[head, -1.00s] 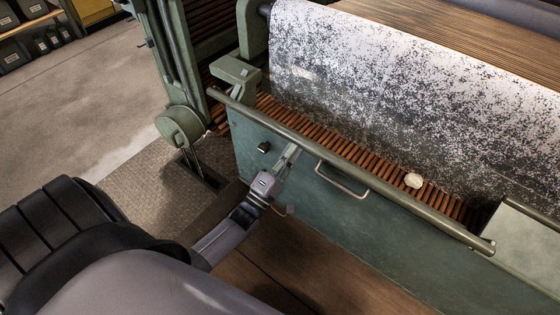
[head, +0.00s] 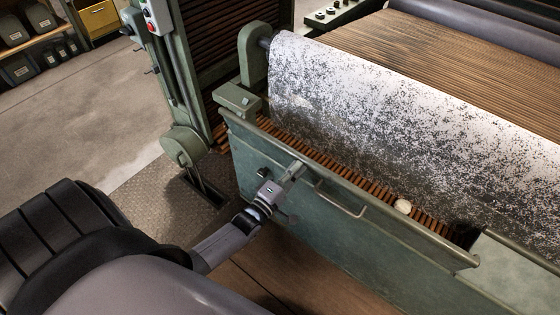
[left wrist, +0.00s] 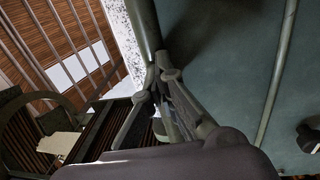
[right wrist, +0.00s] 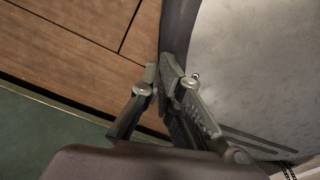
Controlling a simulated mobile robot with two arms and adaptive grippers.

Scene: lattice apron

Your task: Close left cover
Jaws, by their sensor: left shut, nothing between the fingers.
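The left cover is a green panel (head: 315,225) with a long top rail and a bar handle (head: 341,200), standing at the front of the slatted bed. My left gripper (head: 299,167) is shut and empty, with its tips at the panel's upper edge, left of the handle. In the left wrist view, the shut fingers (left wrist: 158,68) are close beside a green rail, with a green panel surface (left wrist: 225,70) to the right. Whether they touch is unclear. My right gripper (right wrist: 161,70) appears only in the right wrist view, fingers together and empty.
Speckled cloth (head: 370,110) hangs over the roller behind the slats. A pale round object (head: 403,206) lies on the slats near the rail. A green post (head: 180,90) with buttons stands left. Another green panel (head: 510,260) adjoins at right. Floor (head: 90,120) is clear at left.

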